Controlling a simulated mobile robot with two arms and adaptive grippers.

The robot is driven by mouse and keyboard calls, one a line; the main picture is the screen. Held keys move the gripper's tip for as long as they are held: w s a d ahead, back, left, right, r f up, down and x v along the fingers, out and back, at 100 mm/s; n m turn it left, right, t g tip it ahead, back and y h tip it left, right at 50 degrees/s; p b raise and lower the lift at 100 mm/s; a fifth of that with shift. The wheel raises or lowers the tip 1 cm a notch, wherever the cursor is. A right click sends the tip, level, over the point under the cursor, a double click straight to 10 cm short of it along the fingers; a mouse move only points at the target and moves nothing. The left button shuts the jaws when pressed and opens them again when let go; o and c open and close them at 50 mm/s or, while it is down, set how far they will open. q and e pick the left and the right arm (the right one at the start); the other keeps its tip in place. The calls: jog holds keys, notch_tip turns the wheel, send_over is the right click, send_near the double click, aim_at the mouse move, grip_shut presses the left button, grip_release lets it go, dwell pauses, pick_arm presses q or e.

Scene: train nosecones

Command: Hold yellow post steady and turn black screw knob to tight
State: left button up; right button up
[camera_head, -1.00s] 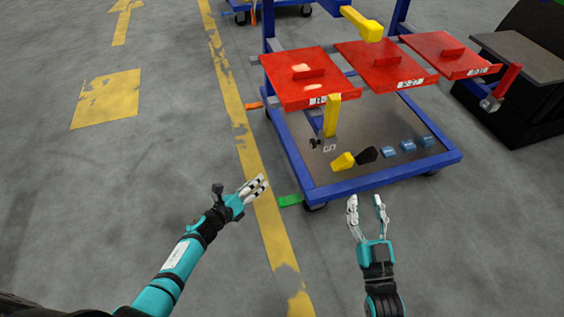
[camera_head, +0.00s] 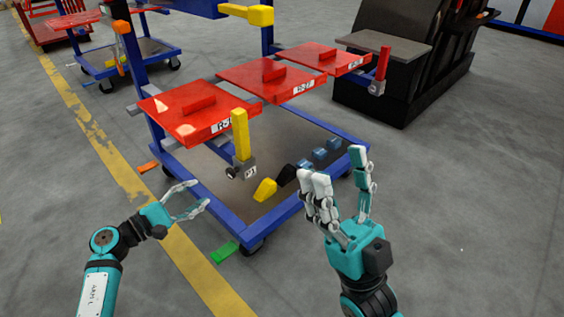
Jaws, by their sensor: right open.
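The yellow post (camera_head: 240,134) stands upright in a grey bracket at the front left of the blue cart, in front of the left red plate. The black screw knob (camera_head: 232,173) sits on the left side of that bracket, low down. My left gripper (camera_head: 203,196) is at the left of the cart, below and left of the knob, apart from it, with its fingers spread. My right gripper (camera_head: 339,162) is raised in front of the cart's right part, fingers up and apart, empty. Neither gripper touches the post or knob.
Three red plates (camera_head: 262,84) lie above the blue cart frame (camera_head: 222,216). A loose yellow block (camera_head: 265,190), a black block (camera_head: 287,174) and blue blocks (camera_head: 320,154) sit on its deck. A yellow overhead piece (camera_head: 246,16) and a red post (camera_head: 383,64) stand farther back.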

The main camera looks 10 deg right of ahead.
jog(key=w+a+f+n+g, duration=0.1)
jog(key=w+a+f+g, duration=0.25)
jog(key=w, duration=0.25)
jog(key=w+a+f+n+g, duration=0.1)
jog(key=w+a+f+g, duration=0.1)
jog(key=w+f+g, duration=0.4)
jog(key=m+g+h, duration=0.2)
jog(key=h, duration=0.4)
send_near(244, 131)
jog(key=x, duration=1.1)
jog(key=shift+w+a, duration=0.1)
jog(key=shift+w, duration=0.1)
jog(key=shift+c, duration=0.4)
